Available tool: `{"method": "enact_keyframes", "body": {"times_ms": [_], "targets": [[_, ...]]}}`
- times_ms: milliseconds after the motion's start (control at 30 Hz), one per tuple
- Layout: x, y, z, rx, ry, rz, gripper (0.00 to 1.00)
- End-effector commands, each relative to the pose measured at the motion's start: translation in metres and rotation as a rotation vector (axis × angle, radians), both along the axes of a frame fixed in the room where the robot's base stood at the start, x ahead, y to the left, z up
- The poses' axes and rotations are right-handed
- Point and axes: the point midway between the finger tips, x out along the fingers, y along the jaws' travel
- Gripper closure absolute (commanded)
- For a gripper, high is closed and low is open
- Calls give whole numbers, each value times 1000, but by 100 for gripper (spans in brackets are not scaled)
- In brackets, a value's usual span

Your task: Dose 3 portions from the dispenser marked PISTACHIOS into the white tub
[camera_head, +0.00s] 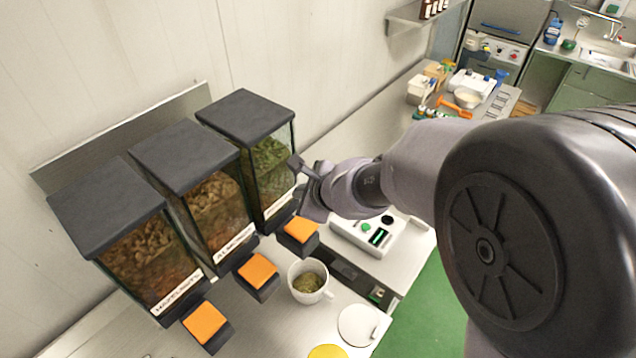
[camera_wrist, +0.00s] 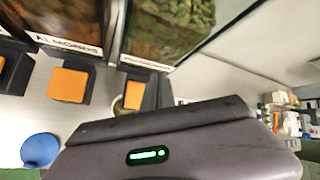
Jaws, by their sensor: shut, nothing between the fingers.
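Three glass dispensers with dark lids stand in a row. The right one, the pistachio dispenser (camera_head: 270,165), has green contents; its label is partly hidden in the head view and too blurred to read in the wrist view. Its orange button (camera_head: 301,230) also shows in the wrist view (camera_wrist: 134,95). The white tub (camera_head: 297,287) stands in front of that button, upright, with some green pieces inside. In the wrist view its rim is mostly hidden. My gripper (camera_head: 304,183) is shut and empty, beside the right dispenser's front, above and behind its orange button.
The left dispenser (camera_head: 150,248) and the almond dispenser (camera_head: 215,205) have orange buttons too. A white device with a display (camera_head: 372,235) stands right of the tub. A white round piece (camera_head: 357,325) and a yellow disc (camera_head: 327,352) lie in front. Bottles and boxes crowd the far counter.

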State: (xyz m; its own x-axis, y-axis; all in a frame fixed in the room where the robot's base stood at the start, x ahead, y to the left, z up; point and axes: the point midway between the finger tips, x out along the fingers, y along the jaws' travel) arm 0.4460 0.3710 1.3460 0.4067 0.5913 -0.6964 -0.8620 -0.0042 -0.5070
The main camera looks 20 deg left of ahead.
Motion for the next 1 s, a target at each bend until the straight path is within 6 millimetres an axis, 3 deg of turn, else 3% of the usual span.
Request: {"method": "enact_keyframes", "body": {"times_ms": [467, 1000], "targets": [[0, 0, -11, -1, 0, -1, 100], [0, 0, -85, -2, -1, 1, 100]]}}
